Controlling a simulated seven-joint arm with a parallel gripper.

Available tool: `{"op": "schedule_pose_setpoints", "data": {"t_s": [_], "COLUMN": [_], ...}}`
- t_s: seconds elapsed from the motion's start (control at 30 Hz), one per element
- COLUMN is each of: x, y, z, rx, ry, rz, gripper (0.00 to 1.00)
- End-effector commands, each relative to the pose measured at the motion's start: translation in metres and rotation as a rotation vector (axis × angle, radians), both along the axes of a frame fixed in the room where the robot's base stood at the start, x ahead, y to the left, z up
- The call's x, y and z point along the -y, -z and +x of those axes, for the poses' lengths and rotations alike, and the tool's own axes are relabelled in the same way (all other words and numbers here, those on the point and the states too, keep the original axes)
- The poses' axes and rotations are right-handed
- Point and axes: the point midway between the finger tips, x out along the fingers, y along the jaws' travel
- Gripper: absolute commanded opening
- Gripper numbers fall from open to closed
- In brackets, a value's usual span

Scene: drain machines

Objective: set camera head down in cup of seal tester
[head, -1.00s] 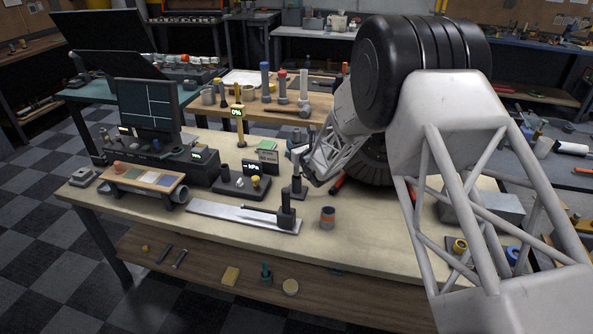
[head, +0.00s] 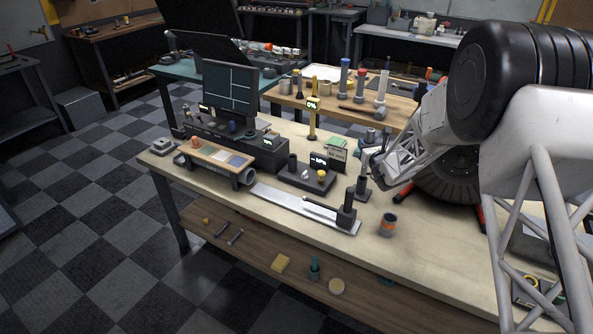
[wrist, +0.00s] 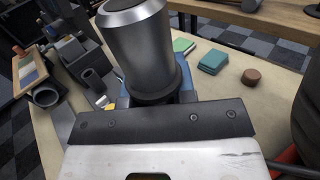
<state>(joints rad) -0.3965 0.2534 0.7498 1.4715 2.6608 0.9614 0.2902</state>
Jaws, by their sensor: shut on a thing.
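The camera head looks like a silver-grey metal cylinder (wrist: 140,45) with a dark lower collar. In the wrist view it stands large in front of my gripper (wrist: 158,88), which is shut on it; blue finger parts show beside the collar. In the head view my gripper (head: 374,163) is above the bench, right of the seal tester; its grasp is too small to make out there.
Two dark upright posts stand near my gripper, one on a long metal plate (head: 285,205). A grey can with an orange band (head: 388,225) is near the front edge. A monitor (head: 230,88) and a yellow post (head: 313,120) stand behind the tester. A black wheel is at right.

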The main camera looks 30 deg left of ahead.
Motion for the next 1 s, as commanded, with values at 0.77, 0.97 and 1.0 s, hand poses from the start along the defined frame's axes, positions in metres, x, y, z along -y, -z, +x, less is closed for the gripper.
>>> {"op": "schedule_pose_setpoints", "data": {"t_s": [0.77, 0.97, 1.0], "x": [-0.078, -0.122, -0.130], "y": [-0.014, -0.019, -0.020], "z": [0.005, 0.002, 0.002], "rx": [0.001, 0.001, 0.001], "ry": [-0.185, -0.293, -0.315], "rz": [0.000, 0.000, 0.000], "gripper": [0.00, 0.00, 0.00]}}
